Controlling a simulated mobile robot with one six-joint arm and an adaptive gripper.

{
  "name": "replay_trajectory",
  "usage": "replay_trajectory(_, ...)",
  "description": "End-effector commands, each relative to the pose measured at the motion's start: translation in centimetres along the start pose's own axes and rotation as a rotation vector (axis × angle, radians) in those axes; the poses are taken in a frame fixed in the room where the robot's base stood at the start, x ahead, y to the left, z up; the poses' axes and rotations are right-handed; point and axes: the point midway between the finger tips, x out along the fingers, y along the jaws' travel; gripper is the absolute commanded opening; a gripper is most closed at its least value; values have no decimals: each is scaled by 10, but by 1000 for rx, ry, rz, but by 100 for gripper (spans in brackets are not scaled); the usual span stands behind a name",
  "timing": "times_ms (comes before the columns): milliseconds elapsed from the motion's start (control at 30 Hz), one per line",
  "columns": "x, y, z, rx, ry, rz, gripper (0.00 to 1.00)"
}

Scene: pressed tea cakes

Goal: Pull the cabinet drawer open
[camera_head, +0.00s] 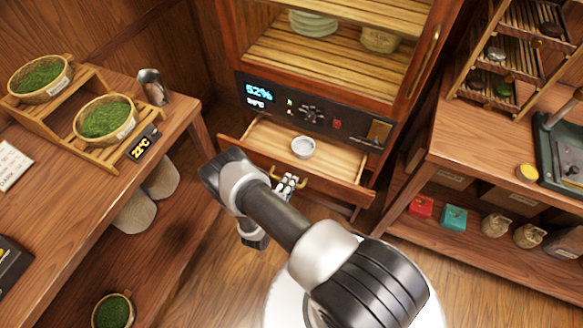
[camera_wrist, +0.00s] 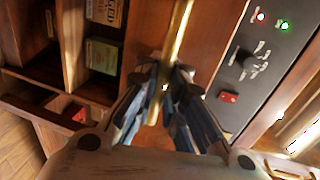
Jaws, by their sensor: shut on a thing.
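The cabinet drawer (camera_head: 340,190) sits below the cabinet's dark control panel and is pulled partly out, so its pale wooden inside shows. A small white bowl (camera_head: 303,147) stands in it. The brass drawer handle (camera_head: 302,182) is on the drawer front, partly hidden by my gripper (camera_head: 288,184). In the wrist view my gripper (camera_wrist: 165,88) has its fingers closed around the brass handle (camera_wrist: 181,32). My arm covers part of the drawer's left front in the head view.
The glass-fronted cabinet (camera_head: 245,30) rises above the drawer. A wooden table (camera_head: 70,215) with tea baskets stands at left. A shelved counter (camera_head: 480,160) with boxes and jars stands at right. Bare floor (camera_head: 190,285) lies in front.

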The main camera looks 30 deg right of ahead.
Motion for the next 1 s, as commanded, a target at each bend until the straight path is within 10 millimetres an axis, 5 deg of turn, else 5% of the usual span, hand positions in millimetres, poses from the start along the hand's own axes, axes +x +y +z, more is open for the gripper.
replay_trajectory(200,-46,9,4,0,-10,-4,0)
replay_trajectory(400,-71,14,3,1,-8,-5,0)
replay_trajectory(967,-83,15,2,4,-3,-6,0)
replay_trajectory(1000,-82,15,2,4,-3,-6,8)
